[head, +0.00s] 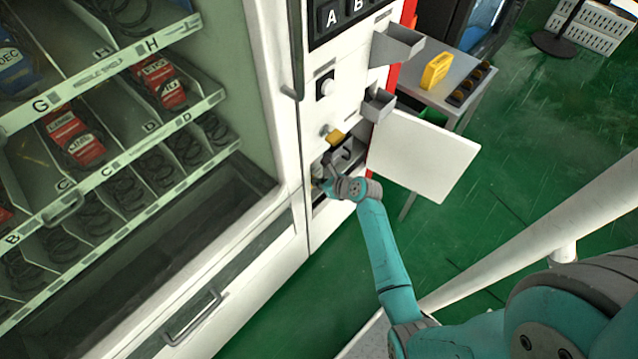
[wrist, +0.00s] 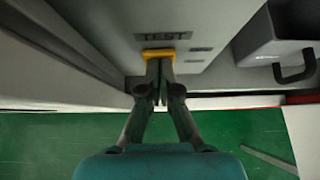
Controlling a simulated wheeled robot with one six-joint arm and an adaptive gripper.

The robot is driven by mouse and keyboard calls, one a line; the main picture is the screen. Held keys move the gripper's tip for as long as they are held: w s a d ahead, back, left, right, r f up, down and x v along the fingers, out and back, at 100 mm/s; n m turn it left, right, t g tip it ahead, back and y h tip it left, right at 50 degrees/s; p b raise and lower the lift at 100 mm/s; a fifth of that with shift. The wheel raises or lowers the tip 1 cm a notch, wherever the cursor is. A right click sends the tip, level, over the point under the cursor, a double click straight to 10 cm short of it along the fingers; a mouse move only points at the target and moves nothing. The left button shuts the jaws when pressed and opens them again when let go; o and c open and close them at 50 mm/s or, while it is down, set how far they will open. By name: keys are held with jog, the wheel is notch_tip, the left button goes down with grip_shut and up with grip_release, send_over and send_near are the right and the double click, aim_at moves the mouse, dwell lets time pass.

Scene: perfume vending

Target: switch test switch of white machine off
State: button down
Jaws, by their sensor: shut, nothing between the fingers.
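The white vending machine (head: 275,100) fills the left and middle of the head view. Its small service door (head: 424,158) stands open to the right. In the wrist view the yellow test switch (wrist: 166,54) sits just below the TEST label (wrist: 162,37) on a grey panel (wrist: 110,25). My gripper (wrist: 160,72) is shut and empty, with its fingertips at the lower edge of the switch; I cannot tell if they touch. The fingertips cover part of the switch. In the head view my gripper (head: 320,184) reaches into the opening behind the door, and the switch is hidden.
A yellow key-like piece (head: 336,137) sticks out above the opening. Two grey trays (head: 398,45) jut from the machine front. A side table (head: 440,95) with a yellow item (head: 437,70) stands behind the open door.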

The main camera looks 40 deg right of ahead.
jog(key=shift+r, duration=0.15)
jog(key=shift+r, duration=0.65)
